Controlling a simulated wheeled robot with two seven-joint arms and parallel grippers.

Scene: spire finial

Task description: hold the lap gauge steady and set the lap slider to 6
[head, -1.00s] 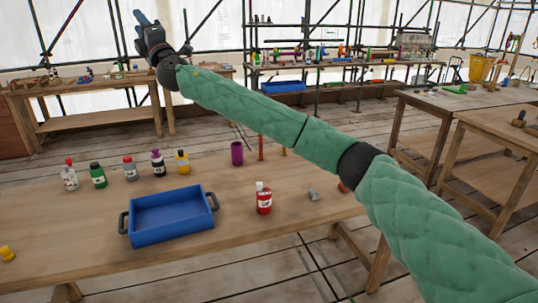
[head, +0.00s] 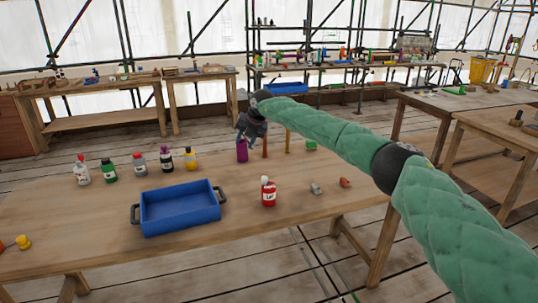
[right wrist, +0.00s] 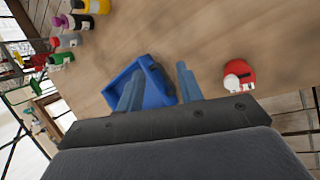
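I cannot pick out a lap gauge or a lap slider for certain in either view. My right gripper (head: 246,136) is over the far side of the near workbench (head: 100,215), close to a purple cylinder (head: 242,154); I cannot tell whether they touch. In the right wrist view its two blue fingers (right wrist: 160,70) stand apart with nothing between them, so it is open and empty. Thin orange (head: 265,147) and yellow (head: 288,141) posts and a green block (head: 310,145) are near the purple cylinder. My left gripper is not in view.
A blue tray (head: 180,210) sits mid-bench. Several bottles stand in a row behind it, including a green one (head: 110,170). A red bottle (head: 268,194), a grey block (head: 316,188) and a reddish piece (head: 345,183) lie to its right. A yellow object (head: 23,242) is at left.

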